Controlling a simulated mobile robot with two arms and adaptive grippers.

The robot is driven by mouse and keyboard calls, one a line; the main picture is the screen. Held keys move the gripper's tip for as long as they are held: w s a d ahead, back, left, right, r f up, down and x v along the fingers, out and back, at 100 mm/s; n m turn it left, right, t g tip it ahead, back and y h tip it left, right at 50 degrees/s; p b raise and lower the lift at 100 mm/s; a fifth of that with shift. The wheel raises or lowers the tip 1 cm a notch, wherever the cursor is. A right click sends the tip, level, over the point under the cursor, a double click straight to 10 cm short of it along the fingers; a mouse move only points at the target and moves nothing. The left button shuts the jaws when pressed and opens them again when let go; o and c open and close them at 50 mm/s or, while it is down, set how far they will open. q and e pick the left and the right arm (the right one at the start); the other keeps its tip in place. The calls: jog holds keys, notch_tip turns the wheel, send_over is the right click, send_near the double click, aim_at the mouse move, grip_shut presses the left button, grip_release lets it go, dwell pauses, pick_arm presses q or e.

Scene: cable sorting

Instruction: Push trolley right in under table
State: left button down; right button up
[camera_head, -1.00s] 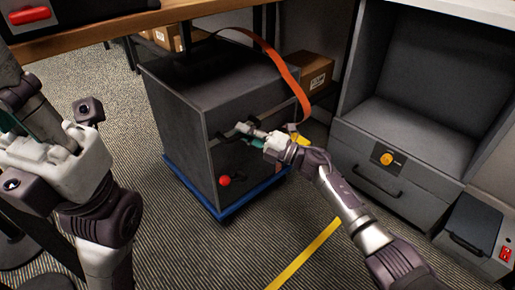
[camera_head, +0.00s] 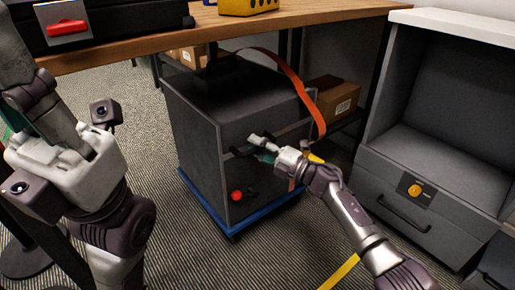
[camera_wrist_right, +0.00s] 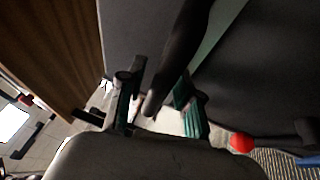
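The trolley (camera_head: 205,130) is a dark grey box on a blue wheeled base (camera_head: 252,217), standing partly below the wooden table (camera_head: 330,22). A red knob (camera_head: 237,196) and a dark handle are on its front. My right gripper (camera_head: 262,145) is at this handle. In the right wrist view its teal fingers (camera_wrist_right: 158,100) stand apart, with the dark handle bar (camera_wrist_right: 182,48) passing between them. Whether they touch the bar is unclear. My left gripper (camera_head: 90,150) is away from the trolley, at the left; its fingers cannot be made out.
An orange strap (camera_head: 297,88) arches over the trolley's right side. Cardboard boxes (camera_head: 335,97) lie behind it under the table. A grey cabinet with a drawer (camera_head: 410,205) stands to the right. A black case with a red latch (camera_head: 68,28) is on the table.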

jog(key=shift+s+d, duration=0.1)
jog(key=shift+d, duration=0.05)
jog(key=shift+s+d+f, duration=0.15)
jog(key=shift+d, duration=0.1)
jog(key=v, duration=1.1)
jog(key=shift+s, duration=0.1)
